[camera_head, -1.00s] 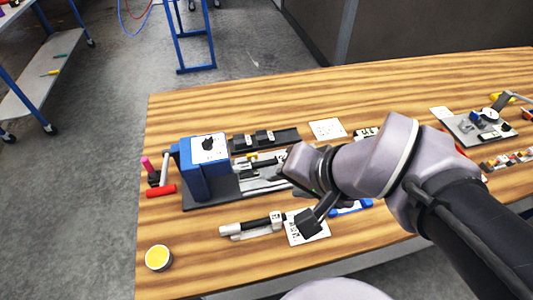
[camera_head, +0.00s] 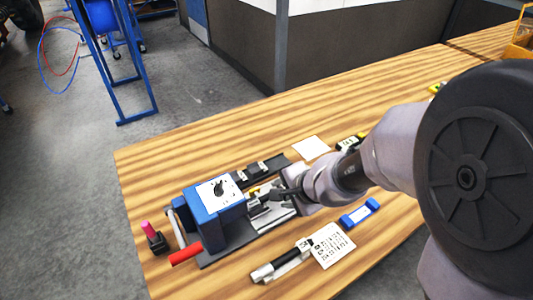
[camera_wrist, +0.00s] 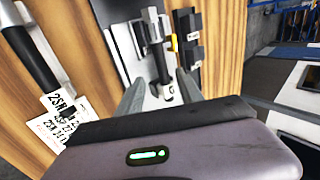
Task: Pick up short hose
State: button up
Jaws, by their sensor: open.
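A black hose piece with pale end fittings (camera_head: 282,262) lies on a light holder near the bench's front edge; it also shows at the upper left of the wrist view (camera_wrist: 32,58). A second short black piece with a silver fitting (camera_wrist: 156,42) lies on the metal bed of the blue machine, ahead of my fingers. I cannot tell for certain which is the short hose. My gripper (camera_wrist: 160,88) is open and empty, its two fingers on either side of the second piece's near end. In the head view, my wrist partly hides the bed.
The blue machine (camera_head: 214,215) with a red handle (camera_head: 186,253) stands left of my gripper. Near it are a printed card (camera_head: 332,246), a blue-ended block (camera_head: 360,212), black blocks (camera_head: 252,173) and a blank card (camera_head: 311,147).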

jog(key=b+x, duration=0.1)
jog(key=x, duration=0.1)
jog(key=b+x, duration=0.1)
jog(key=x, duration=0.2)
jog(key=shift+a, duration=0.45)
jog(key=shift+r, duration=0.1)
grip_shut()
jog(key=shift+r, duration=0.1)
